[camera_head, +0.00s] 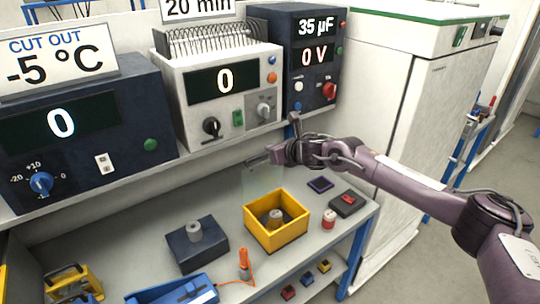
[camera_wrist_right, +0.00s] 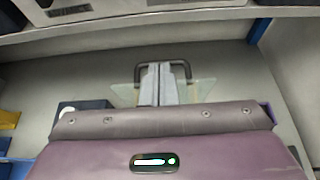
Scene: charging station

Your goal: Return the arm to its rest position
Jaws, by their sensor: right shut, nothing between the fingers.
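My right arm (camera_head: 400,178) comes in from the right side of the head view and reaches left over the bench. My right gripper (camera_head: 258,160) is shut and empty, held above the bench and below the instrument shelf. In the right wrist view its fingers (camera_wrist_right: 160,84) are together with nothing between them. The yellow open box (camera_head: 258,236) with a metal weight inside stands below the gripper, apart from it. My left gripper is in neither view.
The bench (camera_head: 330,250) also holds a dark block (camera_head: 190,252) with a grey cylinder, an orange-tipped probe (camera_head: 244,264) and a small dark box (camera_head: 347,204). Instruments line the shelf (camera_head: 195,160) behind. A white cabinet (camera_head: 390,100) stands close behind the right arm.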

